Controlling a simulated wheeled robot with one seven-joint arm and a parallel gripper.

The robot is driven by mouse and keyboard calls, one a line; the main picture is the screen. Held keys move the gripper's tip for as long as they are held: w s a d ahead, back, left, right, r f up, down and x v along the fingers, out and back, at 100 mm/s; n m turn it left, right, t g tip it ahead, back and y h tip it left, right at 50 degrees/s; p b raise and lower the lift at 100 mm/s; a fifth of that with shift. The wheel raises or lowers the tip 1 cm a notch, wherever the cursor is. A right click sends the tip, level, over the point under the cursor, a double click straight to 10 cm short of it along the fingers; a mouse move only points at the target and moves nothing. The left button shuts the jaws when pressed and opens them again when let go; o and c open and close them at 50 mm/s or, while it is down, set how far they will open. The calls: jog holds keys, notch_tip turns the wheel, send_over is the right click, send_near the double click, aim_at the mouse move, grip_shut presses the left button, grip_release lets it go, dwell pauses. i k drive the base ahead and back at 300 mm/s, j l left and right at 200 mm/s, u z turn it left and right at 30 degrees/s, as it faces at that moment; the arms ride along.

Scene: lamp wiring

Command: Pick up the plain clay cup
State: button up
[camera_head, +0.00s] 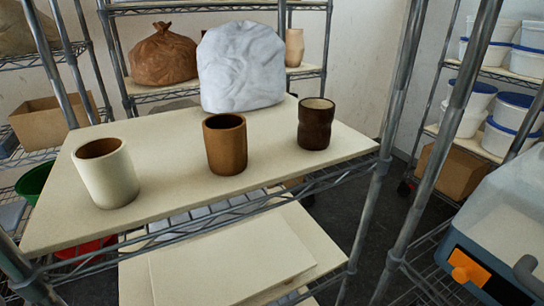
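Three cups stand upright in a row on a pale board of a wire shelf. A cream cup (107,178) with a brown inside is at the left. A plain orange-brown, clay-coloured cup (226,150) with straight sides is in the middle. A dark brown cup (315,128) with a pinched waist is at the right. The cups stand apart from each other, and none is covered. My gripper is not in view.
The pale board (170,205) is clear between the cups. A white wrapped lump (241,68) stands behind the middle cup. Metal posts (385,165) rise at the right. Below lies another board (235,255). A grey machine (505,225) stands at the right.

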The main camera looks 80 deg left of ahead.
aim_at(104, 165)
jog(key=u, duration=3.05)
jog(key=k+j+u, duration=0.45)
jog(key=k, duration=0.2)
jog(key=l, duration=0.05)
